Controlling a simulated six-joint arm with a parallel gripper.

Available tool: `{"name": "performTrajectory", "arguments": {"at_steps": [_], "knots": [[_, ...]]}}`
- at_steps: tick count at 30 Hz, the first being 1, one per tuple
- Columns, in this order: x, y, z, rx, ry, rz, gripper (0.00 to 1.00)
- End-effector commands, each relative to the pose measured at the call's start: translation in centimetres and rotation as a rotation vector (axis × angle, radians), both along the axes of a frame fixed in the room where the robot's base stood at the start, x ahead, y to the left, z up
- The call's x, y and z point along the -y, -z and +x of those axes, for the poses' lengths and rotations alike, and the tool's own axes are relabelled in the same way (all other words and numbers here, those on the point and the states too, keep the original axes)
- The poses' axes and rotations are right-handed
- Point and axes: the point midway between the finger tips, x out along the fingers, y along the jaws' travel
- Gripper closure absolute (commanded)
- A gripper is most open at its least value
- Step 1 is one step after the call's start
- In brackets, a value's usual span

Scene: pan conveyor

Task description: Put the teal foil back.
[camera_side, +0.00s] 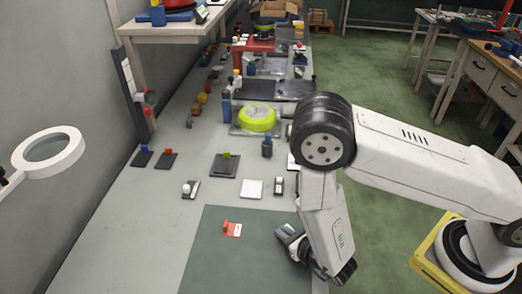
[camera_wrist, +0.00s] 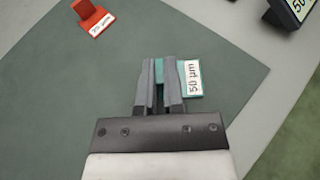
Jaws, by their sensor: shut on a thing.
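The teal foil (camera_wrist: 190,75) is between the fingers of my gripper (camera_wrist: 162,80) in the wrist view, with its white "50 µm" label sticking out to the right. My gripper is shut on it, over the dark green mat (camera_wrist: 90,95). I cannot tell there whether the foil touches the mat. A red foil piece with a white label (camera_side: 231,229) lies on the mat; it also shows at the upper left of the wrist view (camera_wrist: 92,17).
Beyond the mat stand a white square pad (camera_side: 252,189), a dark plate with a green block (camera_side: 225,165), and small blocks with blue and red tops at left. A dark labelled block (camera_wrist: 288,12) is at the wrist view's upper right. The mat's left part is clear.

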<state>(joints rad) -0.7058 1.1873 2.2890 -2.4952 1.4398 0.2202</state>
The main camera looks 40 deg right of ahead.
Motion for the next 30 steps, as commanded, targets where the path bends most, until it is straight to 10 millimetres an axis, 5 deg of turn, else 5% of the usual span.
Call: {"name": "performTrajectory", "arguments": {"at_steps": [9, 10, 13, 30], "knots": [[0.00, 0.29, 0.00, 0.000, 0.000, 0.000, 1.00], [0.00, 0.27, 0.01, 0.000, 0.000, 0.000, 0.84], [-0.01, 0.25, 0.01, 0.000, 0.000, 0.000, 0.55], [-0.08, -0.24, -0.44, 0.000, -0.002, 0.000, 0.55]]}}
